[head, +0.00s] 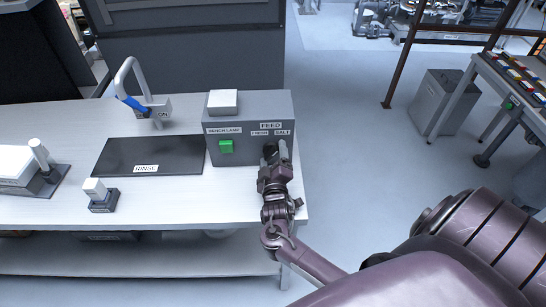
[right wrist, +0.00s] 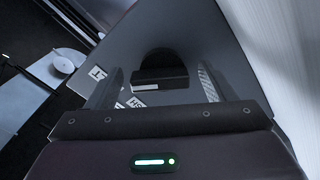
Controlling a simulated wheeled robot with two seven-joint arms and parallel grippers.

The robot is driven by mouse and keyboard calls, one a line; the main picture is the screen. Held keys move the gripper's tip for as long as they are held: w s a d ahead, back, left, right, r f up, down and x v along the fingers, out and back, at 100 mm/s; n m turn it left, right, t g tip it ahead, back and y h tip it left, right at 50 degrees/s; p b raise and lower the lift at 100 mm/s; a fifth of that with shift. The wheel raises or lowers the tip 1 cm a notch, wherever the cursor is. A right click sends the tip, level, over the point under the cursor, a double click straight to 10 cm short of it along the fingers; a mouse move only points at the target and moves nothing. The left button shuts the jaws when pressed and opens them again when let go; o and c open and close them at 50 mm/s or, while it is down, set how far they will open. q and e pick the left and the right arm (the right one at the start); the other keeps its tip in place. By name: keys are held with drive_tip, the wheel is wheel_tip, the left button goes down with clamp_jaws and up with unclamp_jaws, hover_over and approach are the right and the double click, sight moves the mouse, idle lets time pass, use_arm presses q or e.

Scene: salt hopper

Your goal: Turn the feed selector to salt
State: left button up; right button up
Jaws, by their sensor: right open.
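The grey control box (head: 240,110) stands at the right end of the white bench, with FEED, FRESH and SALT labels (head: 282,133) on its front. My right gripper (head: 277,152) is at the box front, just below the FRESH and SALT labels, and hides most of the feed selector there. In the right wrist view the black selector (right wrist: 160,78), a round base with a bar grip, lies between the two spread fingers of this gripper (right wrist: 158,88). Gaps show on both sides of the bar. Which label the bar points to I cannot tell. My left gripper is out of view.
A green switch (head: 226,146) under a BENCH LAMP label sits left of the selector. A white block (head: 223,101) tops the box. A dark RINSE mat (head: 148,155), a tap with a blue lever (head: 133,104) and a small switch block (head: 103,200) are farther left.

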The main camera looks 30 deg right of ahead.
drive_tip(key=b+v, duration=0.1)
drive_tip(key=v, duration=0.6)
drive_tip(key=shift+f+b, duration=0.1)
drive_tip(key=shift+b, duration=0.25)
drive_tip(key=shift+s+a, duration=0.2)
drive_tip(key=shift+s, duration=0.2)
